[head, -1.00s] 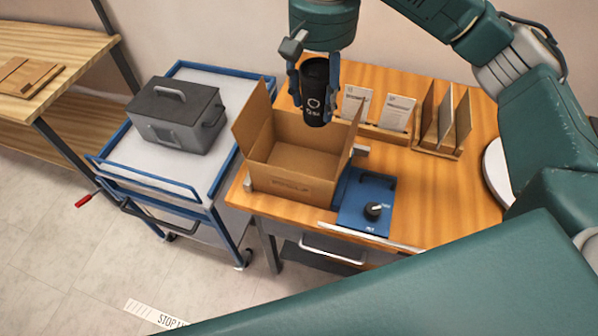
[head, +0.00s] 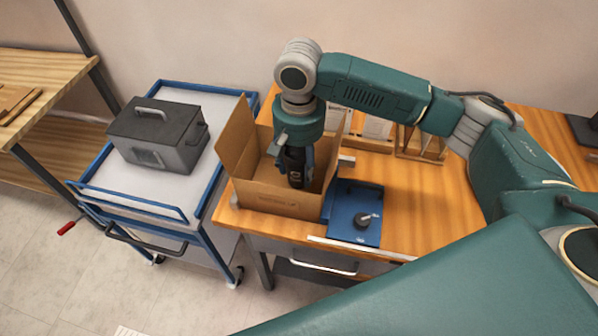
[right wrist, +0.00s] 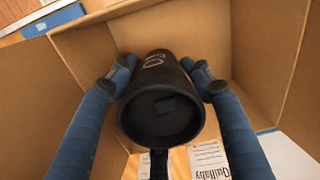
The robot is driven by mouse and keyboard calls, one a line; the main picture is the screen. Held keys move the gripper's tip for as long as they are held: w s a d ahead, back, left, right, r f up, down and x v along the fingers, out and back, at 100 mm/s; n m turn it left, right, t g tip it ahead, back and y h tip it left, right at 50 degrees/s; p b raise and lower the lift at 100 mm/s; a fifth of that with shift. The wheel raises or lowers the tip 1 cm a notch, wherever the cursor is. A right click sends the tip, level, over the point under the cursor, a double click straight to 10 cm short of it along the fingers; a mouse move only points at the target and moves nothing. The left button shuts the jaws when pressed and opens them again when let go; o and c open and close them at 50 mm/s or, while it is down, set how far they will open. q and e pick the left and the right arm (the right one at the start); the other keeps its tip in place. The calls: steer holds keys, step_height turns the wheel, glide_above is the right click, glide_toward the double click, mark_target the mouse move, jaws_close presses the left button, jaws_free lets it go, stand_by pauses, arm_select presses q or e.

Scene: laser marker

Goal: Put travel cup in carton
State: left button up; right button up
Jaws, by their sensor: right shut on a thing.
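The black travel cup (head: 296,170) is held in my right gripper (head: 294,160), inside the opening of the open cardboard carton (head: 272,202). In the right wrist view the black cup (right wrist: 160,105), with pale lettering on its side, sits between my two blue fingers (right wrist: 160,82), which are shut on it. The carton's walls (right wrist: 90,55) surround the cup there. Whether the cup touches the carton's floor cannot be told. My left gripper is not in view.
A blue box with a black knob (head: 357,213) stands right of the carton. Wooden card holders (head: 420,145) are behind it. A blue-framed cart (head: 190,185) with a grey case (head: 158,135) stands to the left. The carton's flaps stand up.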

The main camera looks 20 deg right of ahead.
mark_target(299, 150)
steer(key=shift+f, duration=1.75)
steer(key=o, duration=0.8)
step_height(299, 150, up, 12)
steer(key=shift+r+b, duration=0.1)
steer(key=shift+b, duration=0.65)
